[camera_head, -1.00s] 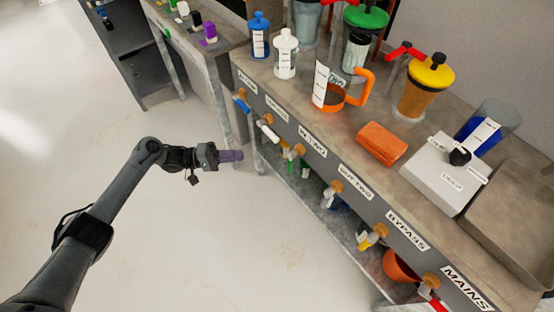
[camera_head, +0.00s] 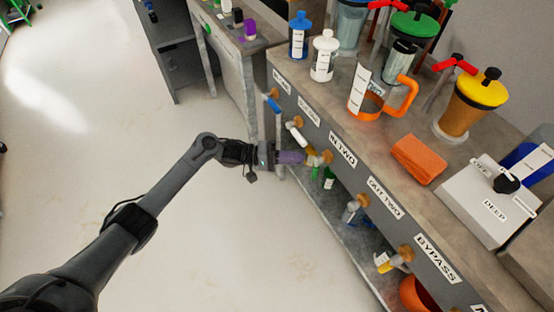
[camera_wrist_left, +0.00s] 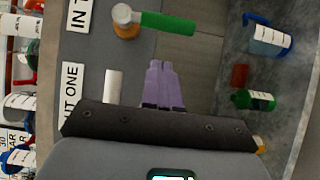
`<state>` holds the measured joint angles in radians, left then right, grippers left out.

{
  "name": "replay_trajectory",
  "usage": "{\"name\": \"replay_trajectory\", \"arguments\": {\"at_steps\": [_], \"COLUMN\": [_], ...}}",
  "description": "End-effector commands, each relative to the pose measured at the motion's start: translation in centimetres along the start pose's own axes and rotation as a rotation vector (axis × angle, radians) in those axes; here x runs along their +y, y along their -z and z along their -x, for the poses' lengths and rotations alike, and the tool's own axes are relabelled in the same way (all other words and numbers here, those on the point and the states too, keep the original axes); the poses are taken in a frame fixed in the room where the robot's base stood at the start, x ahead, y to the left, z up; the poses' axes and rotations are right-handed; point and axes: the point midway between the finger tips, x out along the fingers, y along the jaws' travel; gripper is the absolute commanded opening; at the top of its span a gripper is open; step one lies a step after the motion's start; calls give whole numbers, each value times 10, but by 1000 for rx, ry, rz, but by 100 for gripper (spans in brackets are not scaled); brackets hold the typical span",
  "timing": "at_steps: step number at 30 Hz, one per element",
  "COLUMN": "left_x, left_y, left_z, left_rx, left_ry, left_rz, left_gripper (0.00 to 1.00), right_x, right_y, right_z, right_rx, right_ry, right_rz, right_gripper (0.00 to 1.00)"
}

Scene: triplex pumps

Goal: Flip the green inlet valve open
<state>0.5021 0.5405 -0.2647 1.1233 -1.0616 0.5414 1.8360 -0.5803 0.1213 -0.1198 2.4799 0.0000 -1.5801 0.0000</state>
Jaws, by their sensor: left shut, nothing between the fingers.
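The green inlet valve handle (camera_wrist_left: 167,22) shows in the left wrist view, sticking out from an orange-brown knob next to the label starting "IN T". In the head view its knob (camera_head: 326,157) sits under the "IN TWO" label, but the handle is mostly hidden behind my gripper. My left gripper (camera_head: 303,158), with purple fingers, is shut and empty. It reaches toward the bench front, close to this knob. In the wrist view its fingertips (camera_wrist_left: 162,66) lie below the green handle, with a visible gap. My right gripper is not in view.
A white valve handle (camera_wrist_left: 113,86) stands just left of my fingers in the wrist view. A blue handle (camera_head: 272,104) is farther along the bench front. Bottles (camera_wrist_left: 255,99) stand on the lower shelf. The floor (camera_head: 200,250) left of the bench is clear.

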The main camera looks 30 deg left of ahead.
Motion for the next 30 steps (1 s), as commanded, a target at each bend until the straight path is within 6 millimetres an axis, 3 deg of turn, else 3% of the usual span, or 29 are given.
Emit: {"name": "replay_trajectory", "arguments": {"at_steps": [9, 30], "left_x": [-2, 1], "left_y": [-23, -30], "left_z": [-20, -28], "left_rx": [1, 0], "left_ry": [1, -11], "left_rz": [0, 18], "left_gripper": [0, 0], "right_x": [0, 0], "right_y": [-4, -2], "right_z": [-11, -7], "right_rx": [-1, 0], "right_ry": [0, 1], "right_rz": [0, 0], "right_gripper": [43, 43]}}
